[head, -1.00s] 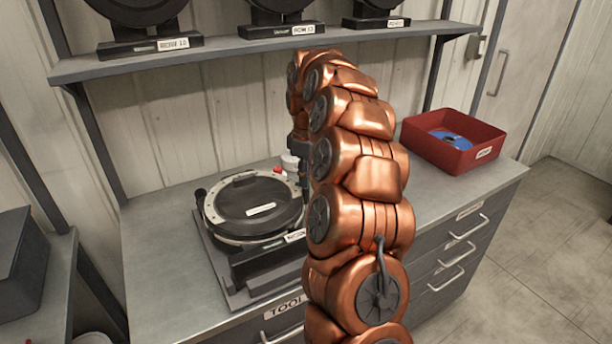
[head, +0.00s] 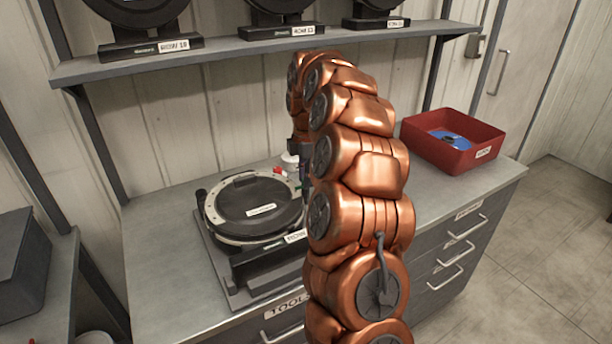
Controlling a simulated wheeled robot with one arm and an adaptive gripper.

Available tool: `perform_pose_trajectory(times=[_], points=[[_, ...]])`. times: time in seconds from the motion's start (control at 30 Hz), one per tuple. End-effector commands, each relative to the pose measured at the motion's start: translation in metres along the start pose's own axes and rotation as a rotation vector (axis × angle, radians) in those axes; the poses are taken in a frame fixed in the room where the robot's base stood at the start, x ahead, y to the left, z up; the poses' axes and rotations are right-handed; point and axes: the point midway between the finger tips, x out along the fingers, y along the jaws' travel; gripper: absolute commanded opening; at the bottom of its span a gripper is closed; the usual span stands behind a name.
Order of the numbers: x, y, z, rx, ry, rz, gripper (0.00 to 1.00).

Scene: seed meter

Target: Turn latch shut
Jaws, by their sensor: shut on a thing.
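The seed meter (head: 252,212) is a round black-lidded housing with a pale rim, set on a dark stand on the bench. A small red part (head: 279,171) and a white round piece (head: 290,160) show at its back right edge. My gripper (head: 303,168) points down at the right rim of the meter, mostly hidden behind my copper arm. It is shut on what seems to be the latch at that edge. The fingertips and the latch's exact angle are hidden.
A red bin (head: 462,155) with a blue disc (head: 450,138) inside stands on the bench at right. A shelf (head: 225,56) with several labelled black stands runs above. The bench (head: 155,255) is clear left of the meter. Drawer handles stick out at front right.

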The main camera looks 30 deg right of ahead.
Motion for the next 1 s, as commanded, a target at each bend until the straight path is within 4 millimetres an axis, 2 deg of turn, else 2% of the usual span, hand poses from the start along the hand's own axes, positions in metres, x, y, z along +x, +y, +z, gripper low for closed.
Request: perform_pose_trajectory(times=[0.53, 0.57, 0.6, 0.8, 1.0], points=[[0.0003, -0.0001, 0.0003, -0.022, 0.000, -0.001, 0.00], [0.0003, -0.0001, 0.0003, -0.022, 0.000, -0.001, 0.26], [0.0003, -0.0001, 0.0003, -0.022, 0.000, -0.001, 0.30], [0.0002, 0.0001, 0.0002, -0.021, 0.000, 0.000, 0.49], [0.0001, 0.0001, 0.0001, -0.021, 0.000, 0.000, 0.49]])
